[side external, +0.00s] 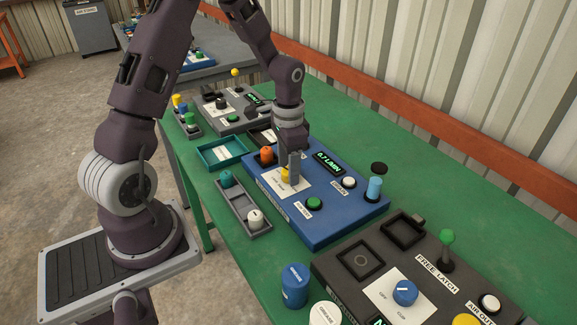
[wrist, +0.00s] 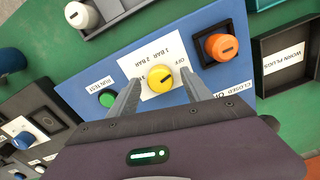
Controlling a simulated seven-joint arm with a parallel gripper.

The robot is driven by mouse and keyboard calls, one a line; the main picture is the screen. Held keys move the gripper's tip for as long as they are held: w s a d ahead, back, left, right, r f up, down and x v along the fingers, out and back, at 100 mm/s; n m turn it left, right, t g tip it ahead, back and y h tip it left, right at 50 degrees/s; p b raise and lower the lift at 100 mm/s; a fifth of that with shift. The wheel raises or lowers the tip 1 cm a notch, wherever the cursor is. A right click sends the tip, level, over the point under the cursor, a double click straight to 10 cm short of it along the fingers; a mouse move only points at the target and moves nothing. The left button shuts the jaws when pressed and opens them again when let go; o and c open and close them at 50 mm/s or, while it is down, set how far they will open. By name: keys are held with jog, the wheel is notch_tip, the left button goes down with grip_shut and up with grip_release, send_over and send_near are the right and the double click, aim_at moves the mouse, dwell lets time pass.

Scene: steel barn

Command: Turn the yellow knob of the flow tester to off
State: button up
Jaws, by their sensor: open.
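The flow tester is a blue panel (side external: 325,205) on the green table, with a lit display (side external: 327,162) that seems to read 0.7 L/MIN. Its yellow knob (wrist: 161,78) sits on a white label (wrist: 150,55) marked 1 BAR, 2 BAR and OFF. A short dark mark crosses the knob's top; which marking it points to is hard to tell. My gripper (wrist: 160,84) is open, with one finger on each side of the knob. Whether the fingers touch it I cannot tell. In the side view my gripper (side external: 292,166) points down and partly hides the knob (side external: 285,174).
An orange knob (wrist: 221,47) stands close to my right finger in the wrist view, and a green button (wrist: 107,99) close to the left. A light blue cylinder (side external: 374,189) rises at the panel's far right. A grey tray (side external: 244,211) and a dark panel (side external: 335,268) lie nearby.

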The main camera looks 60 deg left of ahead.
notch_tip(320, 180, up, 7)
jog(key=shift+f, duration=0.1)
jog(key=s+d+r+n+t+y, duration=0.1)
jog(key=s+d+r+t, duration=0.1)
jog(key=s+d+r, duration=0.3)
jog(key=s+d+r+t, duration=0.1)
jog(key=s+d+r, duration=0.25)
jog(key=r, duration=0.45)
jog(key=s+d+r+n+t+h, duration=0.1)
jog(key=s+d, duration=0.3)
jog(key=s, duration=0.7)
jog(key=shift+r+t, duration=0.55)
jog(key=shift+t, duration=0.25)
